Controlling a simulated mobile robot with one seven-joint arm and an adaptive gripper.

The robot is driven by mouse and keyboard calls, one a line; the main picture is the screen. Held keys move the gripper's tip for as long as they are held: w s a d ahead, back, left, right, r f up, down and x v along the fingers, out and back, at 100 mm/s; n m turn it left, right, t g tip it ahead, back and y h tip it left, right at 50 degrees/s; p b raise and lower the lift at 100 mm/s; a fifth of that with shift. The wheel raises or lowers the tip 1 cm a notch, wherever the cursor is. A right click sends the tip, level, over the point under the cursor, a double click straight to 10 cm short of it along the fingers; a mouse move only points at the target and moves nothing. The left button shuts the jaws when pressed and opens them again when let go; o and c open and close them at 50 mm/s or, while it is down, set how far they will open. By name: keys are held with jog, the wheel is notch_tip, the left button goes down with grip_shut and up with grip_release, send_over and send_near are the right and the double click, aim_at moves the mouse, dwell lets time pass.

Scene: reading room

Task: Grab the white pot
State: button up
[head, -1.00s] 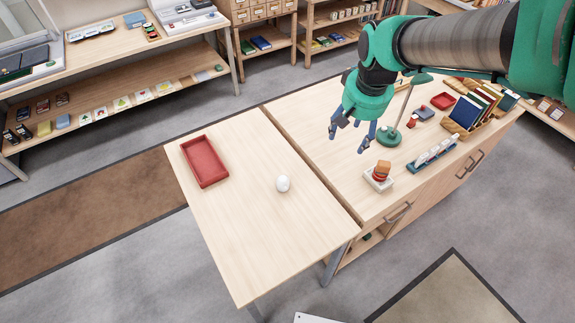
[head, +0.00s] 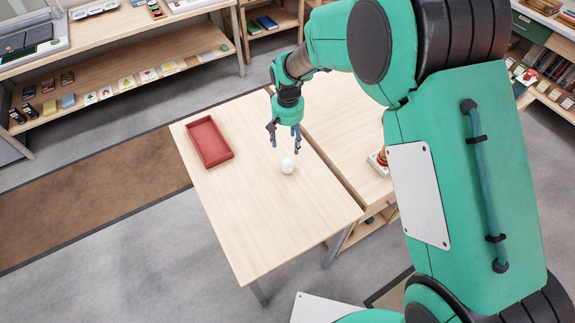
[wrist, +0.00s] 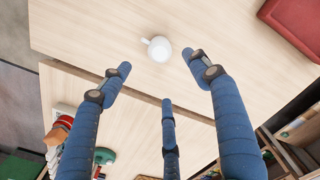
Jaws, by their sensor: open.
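The white pot (head: 287,165) is small and rounded and stands on the light wooden table (head: 265,225). In the wrist view the white pot (wrist: 159,48) shows a small handle or spout on its left side. My gripper (head: 284,140) is above the table, just behind the pot in the head view, fingers pointing down. In the wrist view my gripper (wrist: 156,85) has its blue fingers spread with nothing between them. The pot lies beyond the fingertips, apart from them.
A red tray (head: 208,142) lies at the table's far left; its corner also shows in the wrist view (wrist: 295,22). A wooden cabinet (head: 345,130) adjoins the table on the right, with a stacked toy (head: 379,160) on it. The table's front is clear.

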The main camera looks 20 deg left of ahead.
aim_at(288, 160)
jog(key=shift+f, duration=0.15)
jog(key=shift+f+b, duration=0.6)
jog(key=shift+f, duration=3.65)
jog(key=shift+s+f+b, duration=0.15)
jog(key=shift+f+b, duration=0.5)
jog(key=shift+f, duration=1.95)
jog(key=shift+c, duration=0.2)
jog(key=c, duration=1.3)
